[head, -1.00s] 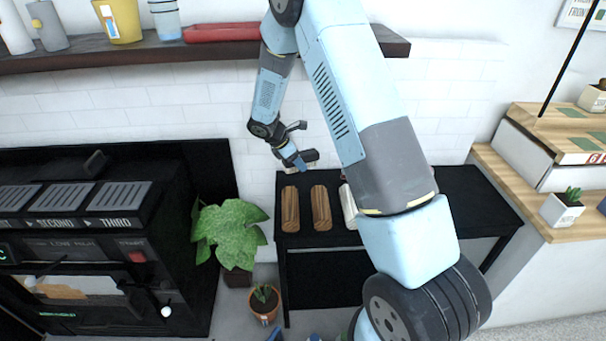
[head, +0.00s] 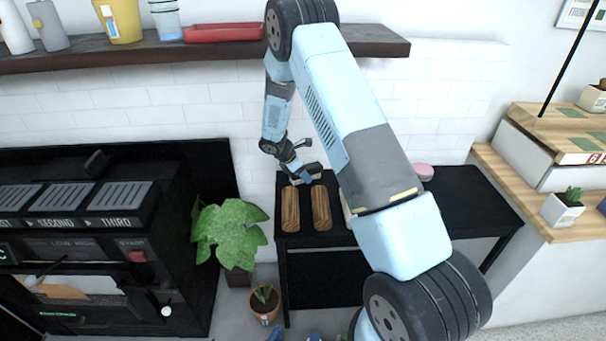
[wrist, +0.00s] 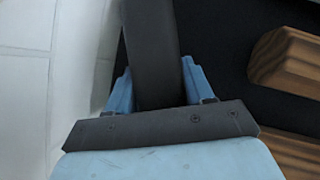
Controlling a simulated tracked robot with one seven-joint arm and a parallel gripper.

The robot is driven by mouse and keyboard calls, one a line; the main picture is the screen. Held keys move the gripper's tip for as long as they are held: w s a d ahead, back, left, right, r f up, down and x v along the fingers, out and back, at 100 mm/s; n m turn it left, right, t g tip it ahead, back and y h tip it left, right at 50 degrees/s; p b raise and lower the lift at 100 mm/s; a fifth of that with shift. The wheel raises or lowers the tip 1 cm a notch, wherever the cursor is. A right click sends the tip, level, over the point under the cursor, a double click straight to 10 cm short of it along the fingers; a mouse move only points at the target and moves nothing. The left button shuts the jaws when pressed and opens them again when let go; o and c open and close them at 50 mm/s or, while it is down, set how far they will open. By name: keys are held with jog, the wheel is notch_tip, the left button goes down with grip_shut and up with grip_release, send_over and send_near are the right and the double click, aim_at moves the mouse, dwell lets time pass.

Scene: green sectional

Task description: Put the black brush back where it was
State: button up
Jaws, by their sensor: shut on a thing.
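The black brush (wrist: 150,45) is between the two light blue fingers of my gripper (wrist: 157,88) in the wrist view, and the fingers are shut on it. Its far end runs out of the top of that picture. In the head view my gripper (head: 300,176) is over the back left part of the black table (head: 462,208), behind two brown wooden blocks. I cannot tell whether the brush touches the table.
Two ridged wooden blocks (head: 290,208) (head: 321,207) lie at the table's front left. A pink round thing (head: 424,172) is at the back right. The white tiled wall (head: 450,100) is close behind the table. A leafy plant (head: 229,230) stands to its left.

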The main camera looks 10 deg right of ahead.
jog(key=shift+s+f, duration=0.15)
jog(key=shift+f, duration=0.15)
jog(key=shift+s+f, duration=0.15)
jog(key=shift+f, duration=0.1)
jog(key=o, duration=1.4)
jog(key=shift+a+f, duration=0.1)
jog(key=shift+f, duration=0.05)
jog(key=shift+r, duration=0.55)
jog(key=v, duration=1.2)
jog(key=shift+w+r, duration=0.2)
jog(key=shift+w, duration=0.05)
